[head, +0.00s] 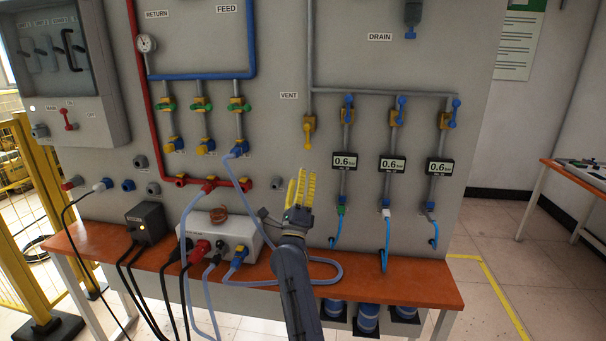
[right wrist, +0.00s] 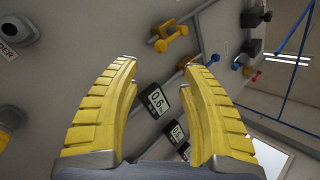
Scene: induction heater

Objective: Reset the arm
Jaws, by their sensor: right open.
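My right gripper (head: 301,190) has yellow ribbed fingers and stands in front of the grey panel (head: 275,130), above the orange bench. In the right wrist view its two fingers (right wrist: 165,100) are apart, with nothing between them. My right arm comes up from the bottom middle of the head view. In the head view the gripper is just left of the yellow vent valve (head: 308,130) and its grey pipe, and below them. My left gripper is not in view.
The orange bench (head: 390,285) holds a white box (head: 222,232) with cables and a dark box (head: 148,222). Several 0.6 meters, one at the left (head: 344,161), hang on pipes right of my gripper. Blue hoses loop near the arm. A side table (head: 575,172) stands at right.

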